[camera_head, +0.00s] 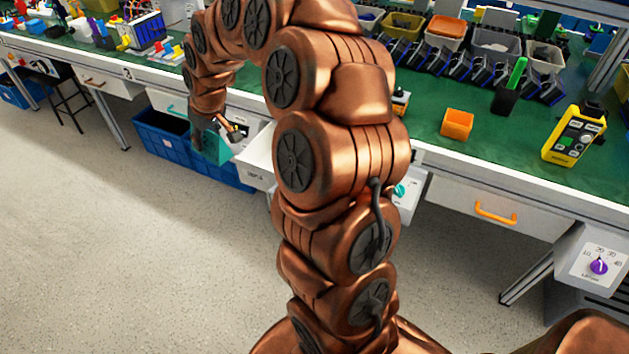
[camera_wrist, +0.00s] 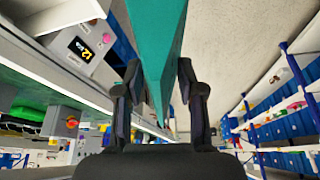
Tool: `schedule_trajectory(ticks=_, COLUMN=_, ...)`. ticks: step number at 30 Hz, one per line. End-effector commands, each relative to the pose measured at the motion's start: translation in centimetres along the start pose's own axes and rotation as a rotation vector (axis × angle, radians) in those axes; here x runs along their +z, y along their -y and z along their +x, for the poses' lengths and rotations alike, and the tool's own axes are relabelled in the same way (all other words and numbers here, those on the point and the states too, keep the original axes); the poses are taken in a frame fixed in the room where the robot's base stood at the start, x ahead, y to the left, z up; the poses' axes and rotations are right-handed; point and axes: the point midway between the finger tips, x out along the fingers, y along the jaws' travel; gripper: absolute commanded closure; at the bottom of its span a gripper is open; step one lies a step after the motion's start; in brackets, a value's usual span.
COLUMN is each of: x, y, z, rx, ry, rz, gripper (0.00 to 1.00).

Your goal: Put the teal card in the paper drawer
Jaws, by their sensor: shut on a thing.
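The teal card (camera_head: 210,147) is in front of the bench edge in the head view, left of my arm. My gripper (camera_head: 232,132) is shut on it. In the wrist view the teal card (camera_wrist: 160,35) stands between the two fingers of my gripper (camera_wrist: 157,78) and reaches out past them. An open white drawer (camera_head: 257,158) sticks out of the bench just right of the card. My arm hides part of this drawer, and its label is too small to read. The card is outside it, and I cannot tell how far apart they are.
Blue crates (camera_head: 163,134) stand on the floor below the card. A shut drawer with an orange handle (camera_head: 496,213) is at the right, beside a purple rotary knob (camera_head: 599,266). Another shut drawer (camera_head: 103,81) is at the left. The floor (camera_head: 120,260) in front is clear.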

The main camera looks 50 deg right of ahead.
Motion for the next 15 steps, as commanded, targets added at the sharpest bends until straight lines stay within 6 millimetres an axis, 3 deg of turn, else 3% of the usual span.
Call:
schedule_trajectory(ticks=1, x=1.1, y=-1.7, z=1.8, rx=-0.004, ry=-0.002, rz=-0.001, gripper=0.8)
schedule_trajectory(ticks=11, x=6.3, y=-11.4, z=5.9, rx=-0.032, ry=-0.003, rz=-0.076, gripper=0.8)
schedule_trajectory(ticks=15, x=9.3, y=-15.4, z=7.4, rx=-0.047, ry=-0.001, rz=-0.107, gripper=0.8)
